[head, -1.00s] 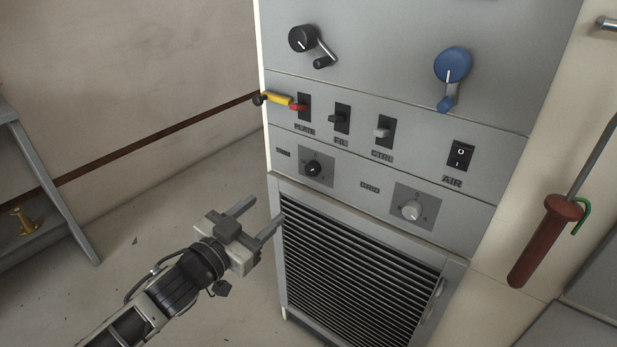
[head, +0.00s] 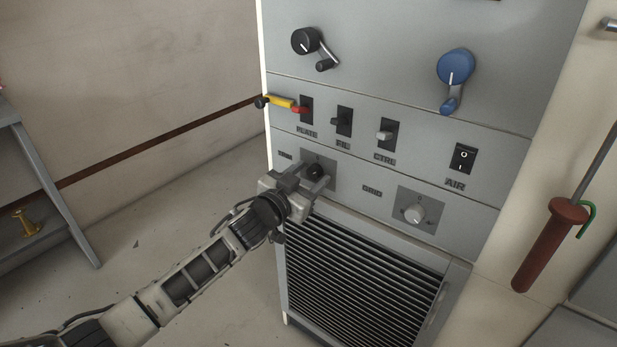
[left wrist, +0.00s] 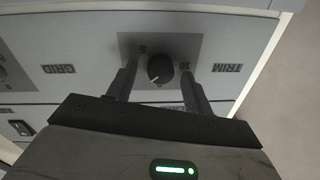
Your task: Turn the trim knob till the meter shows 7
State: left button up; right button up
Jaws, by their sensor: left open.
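The trim knob (head: 315,171) is a small black knob on a dark grey square plate at the left of the lower panel. No meter face shows. My right gripper is not in view.
A grey GRID knob (head: 414,213) sits to the right on the same panel. Above are several lever switches, the AIR rocker switch (head: 462,158), a black crank (head: 306,41) and a blue crank (head: 455,67). A louvred grille (head: 360,280) lies below.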

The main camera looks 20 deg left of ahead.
pick_arm(q)
jog(key=c, duration=1)
jog(key=shift+o, duration=0.2)
jog(key=shift+m, duration=0.3)
jog(key=shift+f+m, duration=0.1)
jog(key=shift+m, duration=2.6)
jog(key=shift+d, duration=0.1)
jog(key=o, duration=1)
jog(key=shift+c, duration=0.2)
